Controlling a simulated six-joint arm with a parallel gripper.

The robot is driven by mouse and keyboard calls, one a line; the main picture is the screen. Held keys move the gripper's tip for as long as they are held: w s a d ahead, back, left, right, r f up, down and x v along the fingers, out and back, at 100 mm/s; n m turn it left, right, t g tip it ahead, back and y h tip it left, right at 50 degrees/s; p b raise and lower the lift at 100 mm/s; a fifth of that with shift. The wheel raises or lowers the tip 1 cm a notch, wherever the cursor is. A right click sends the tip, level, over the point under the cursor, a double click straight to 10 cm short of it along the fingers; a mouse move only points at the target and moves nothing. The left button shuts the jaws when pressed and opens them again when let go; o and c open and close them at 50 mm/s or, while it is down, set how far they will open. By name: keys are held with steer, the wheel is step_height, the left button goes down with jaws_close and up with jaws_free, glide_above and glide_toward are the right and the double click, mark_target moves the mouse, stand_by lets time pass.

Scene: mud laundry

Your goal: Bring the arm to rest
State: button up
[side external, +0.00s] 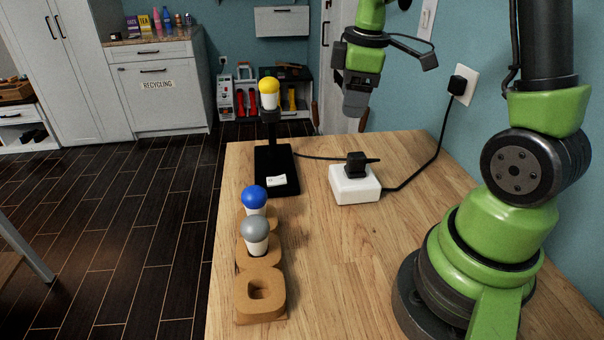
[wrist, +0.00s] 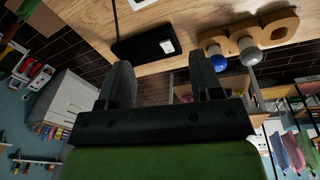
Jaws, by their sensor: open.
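My gripper (side external: 357,106) hangs in the air above the far right part of the wooden table (side external: 400,230), apart from everything. Its two dark fingers stand apart with nothing between them in the wrist view (wrist: 163,78). A yellow-topped bulb (side external: 269,88) sits upright on top of a black stand (side external: 272,165), left of my gripper. A blue-topped bulb (side external: 254,197) and a grey-topped bulb (side external: 255,233) stand in a wooden holder (side external: 258,307); its nearest place is empty. Both bulbs also show in the wrist view; the yellow one cannot be made out there.
A white power box (side external: 354,190) with a black plug (side external: 356,163) lies on the table below my gripper. A black cable (side external: 425,165) runs to the wall socket (side external: 461,85). The table's middle is clear. A wall stands close on the right.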

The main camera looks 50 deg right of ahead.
steer(key=s+a+r+m+t+y, duration=0.1)
steer(key=s+a+r+m+t, duration=0.1)
steer(key=s+a+r+m, duration=0.2)
steer(key=s+a+r+m+t+y, duration=0.1)
steer(key=s+a+r+m+t, duration=0.2)
steer(key=a, duration=0.7)
steer(key=s+r+m, duration=0.2)
steer(key=s+m, duration=0.1)
steer(key=s, duration=0.1)
steer(key=shift+s+a+r+t, duration=0.25)
steer(key=shift+s+r+t, duration=0.05)
steer(key=shift+s, duration=0.1)
